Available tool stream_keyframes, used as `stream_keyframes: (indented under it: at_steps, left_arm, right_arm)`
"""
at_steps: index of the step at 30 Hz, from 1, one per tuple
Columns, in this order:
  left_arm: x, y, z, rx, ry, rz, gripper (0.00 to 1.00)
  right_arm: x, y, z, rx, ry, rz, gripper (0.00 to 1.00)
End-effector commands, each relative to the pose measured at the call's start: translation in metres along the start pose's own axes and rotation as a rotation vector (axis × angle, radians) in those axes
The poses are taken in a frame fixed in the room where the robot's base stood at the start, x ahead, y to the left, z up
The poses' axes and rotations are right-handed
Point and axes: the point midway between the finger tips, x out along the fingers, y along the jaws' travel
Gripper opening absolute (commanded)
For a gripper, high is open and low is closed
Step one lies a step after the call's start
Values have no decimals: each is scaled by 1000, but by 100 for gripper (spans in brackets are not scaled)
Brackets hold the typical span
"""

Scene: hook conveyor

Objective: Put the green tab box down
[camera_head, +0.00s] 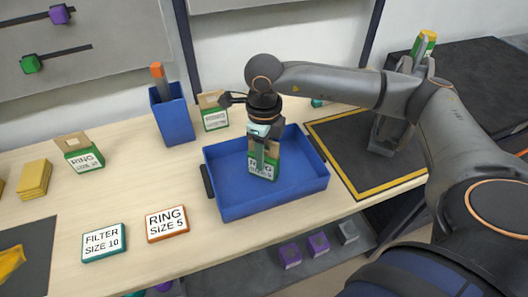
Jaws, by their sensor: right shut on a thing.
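The green tab box (262,171) has a white label reading RING, a green edge at its base and a tan upper part. It is upright within the outline of the blue tray (225,208). I cannot tell whether its base touches the tray floor. My right gripper (264,146) points down from above and is shut on the box's top; its fingers hide part of the box. My left gripper is not in view.
Similar boxes stand at the left (80,154) and behind (213,112). A blue holder (172,117) stands at the back. A yellow-bordered dark mat (345,150) lies right.

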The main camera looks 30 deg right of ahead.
Motion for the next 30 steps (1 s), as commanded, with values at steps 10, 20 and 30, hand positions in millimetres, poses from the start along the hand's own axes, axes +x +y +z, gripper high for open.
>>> stream_keyframes:
  at_steps: [10, 20, 30]
  left_arm:
    - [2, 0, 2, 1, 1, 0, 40]
    - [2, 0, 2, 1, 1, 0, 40]
    - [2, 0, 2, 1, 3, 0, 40]
  right_arm:
    - [3, 0, 0, 0, 0, 0, 58]
    - [2, 0, 0, 0, 0, 0, 69]
    - [-42, 0, 2, 0, -6, -2, 69]
